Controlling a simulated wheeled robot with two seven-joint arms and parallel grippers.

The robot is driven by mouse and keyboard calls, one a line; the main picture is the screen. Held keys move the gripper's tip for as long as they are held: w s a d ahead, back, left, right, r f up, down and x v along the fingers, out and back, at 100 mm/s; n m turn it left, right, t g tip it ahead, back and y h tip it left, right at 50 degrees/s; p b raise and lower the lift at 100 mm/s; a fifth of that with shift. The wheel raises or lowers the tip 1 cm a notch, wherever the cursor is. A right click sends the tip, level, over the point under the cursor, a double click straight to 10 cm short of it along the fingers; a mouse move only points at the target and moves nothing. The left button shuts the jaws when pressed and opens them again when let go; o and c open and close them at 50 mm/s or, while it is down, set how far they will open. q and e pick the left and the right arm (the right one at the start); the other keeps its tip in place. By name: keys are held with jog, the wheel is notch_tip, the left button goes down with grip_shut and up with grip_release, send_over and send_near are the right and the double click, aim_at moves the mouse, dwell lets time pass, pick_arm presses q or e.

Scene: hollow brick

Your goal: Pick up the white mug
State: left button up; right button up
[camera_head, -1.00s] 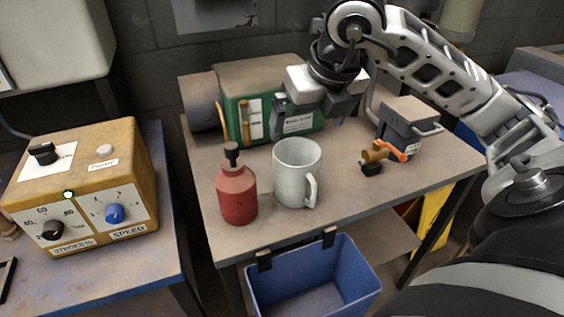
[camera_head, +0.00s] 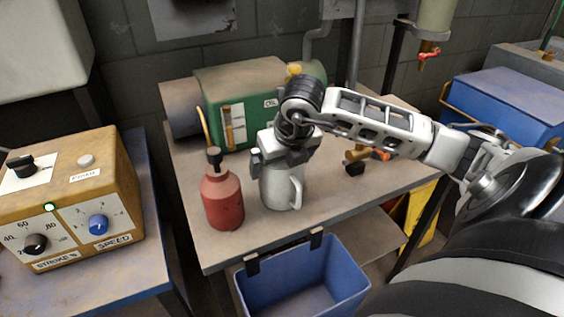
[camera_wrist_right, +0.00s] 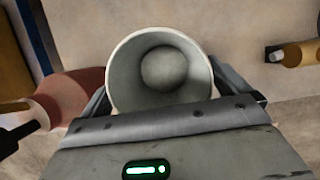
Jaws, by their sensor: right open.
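The white mug (camera_head: 281,191) stands upright on the grey workbench (camera_head: 345,205), its handle toward the front right. In the head view my right gripper (camera_head: 281,163) is over the mug and hides its rim. In the right wrist view the open mug mouth (camera_wrist_right: 160,68) shows from above, and it looks empty. The fingers of my right gripper (camera_wrist_right: 160,98) are open and show at the left and right of the mug. I cannot tell whether they touch it. My left gripper is in neither view.
A red bottle (camera_head: 222,200) with a dark cap stands close left of the mug. A green machine (camera_head: 255,108) is behind it. A small brass fitting (camera_head: 356,156) lies to the right. A blue bin (camera_head: 300,275) hangs at the bench's front edge.

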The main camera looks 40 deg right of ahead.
jog(key=shift+w+f, duration=0.25)
jog(key=shift+f, duration=0.35)
jog(key=c, duration=0.8)
jog(key=shift+o, duration=0.2)
jog(key=shift+r, duration=0.15)
